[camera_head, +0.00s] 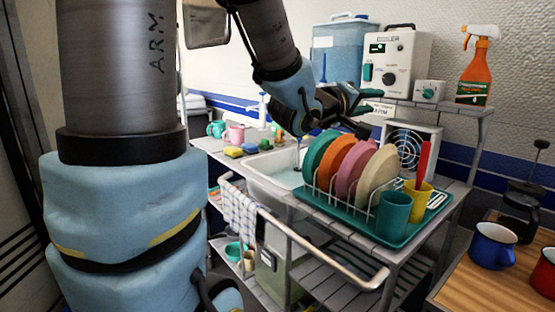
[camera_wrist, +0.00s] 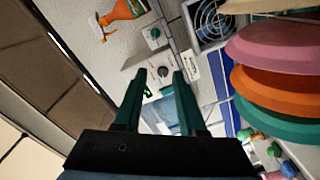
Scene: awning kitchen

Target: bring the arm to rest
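My gripper (camera_wrist: 160,74) is open and empty in the wrist view. Its two teal fingers stand apart with only the background between them. In the head view my gripper (camera_head: 368,98) is raised above the sink and dish rack, in front of the white machine (camera_head: 400,62). It touches nothing that I can see. The dish rack (camera_head: 330,192) holds several coloured plates and stands on a teal tray (camera_head: 405,232). The plates (camera_wrist: 275,92) also show at the right of the wrist view.
A fan (camera_head: 408,145) is behind the rack. Teal (camera_head: 395,212) and yellow (camera_head: 418,198) cups stand on the tray. Blue (camera_head: 492,245) and red (camera_head: 545,272) mugs are on the wooden table.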

